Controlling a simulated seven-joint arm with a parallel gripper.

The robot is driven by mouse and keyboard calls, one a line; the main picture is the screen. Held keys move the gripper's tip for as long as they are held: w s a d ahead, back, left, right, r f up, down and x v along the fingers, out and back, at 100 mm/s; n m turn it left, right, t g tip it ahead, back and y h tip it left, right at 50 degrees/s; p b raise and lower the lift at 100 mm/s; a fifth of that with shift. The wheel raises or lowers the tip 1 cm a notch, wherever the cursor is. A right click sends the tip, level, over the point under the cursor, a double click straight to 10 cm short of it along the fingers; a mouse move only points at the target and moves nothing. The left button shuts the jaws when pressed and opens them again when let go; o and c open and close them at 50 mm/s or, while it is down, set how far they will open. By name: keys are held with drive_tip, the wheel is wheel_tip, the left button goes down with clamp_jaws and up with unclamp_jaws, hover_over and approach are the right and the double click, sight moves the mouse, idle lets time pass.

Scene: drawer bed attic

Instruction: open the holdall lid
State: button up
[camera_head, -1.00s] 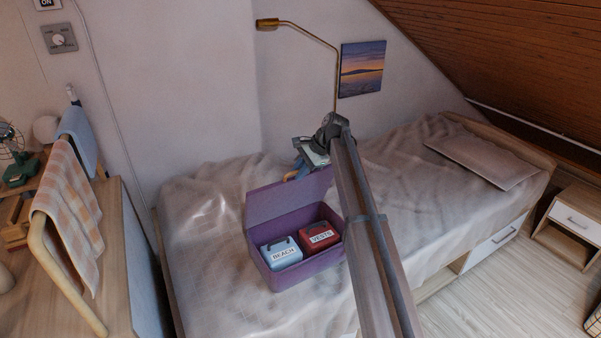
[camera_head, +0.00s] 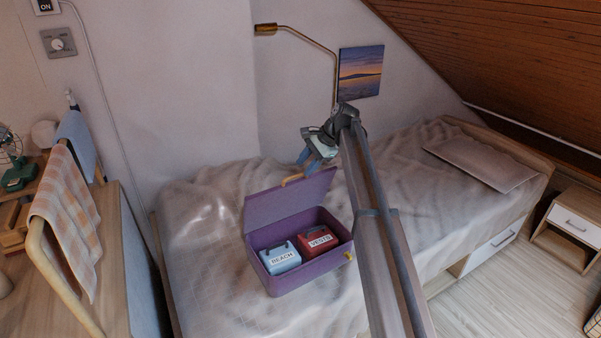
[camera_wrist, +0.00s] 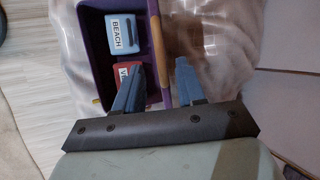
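The purple holdall (camera_head: 300,283) sits on the bed with its lid (camera_head: 285,200) raised, tilted up at the back. A tan handle (camera_head: 291,179) stands on the lid's upper edge; it also shows in the wrist view (camera_wrist: 156,40). A blue box marked BEACH (camera_head: 281,258) and a red box marked VESTS (camera_head: 319,241) lie inside. My gripper (camera_head: 311,160) is just above and right of the handle, apart from it. In the wrist view its two blue fingers (camera_wrist: 160,82) are spread, with the lid's edge in view between them and nothing gripped.
The rumpled bed (camera_head: 420,180) surrounds the holdall, with a flat pillow (camera_head: 480,162) to the right. A brass wall lamp (camera_head: 300,36) and a picture (camera_head: 360,72) are behind.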

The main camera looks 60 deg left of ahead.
drive_tip(key=v, duration=0.8)
drive_tip(key=shift+r, duration=0.2)
idle(0.3)
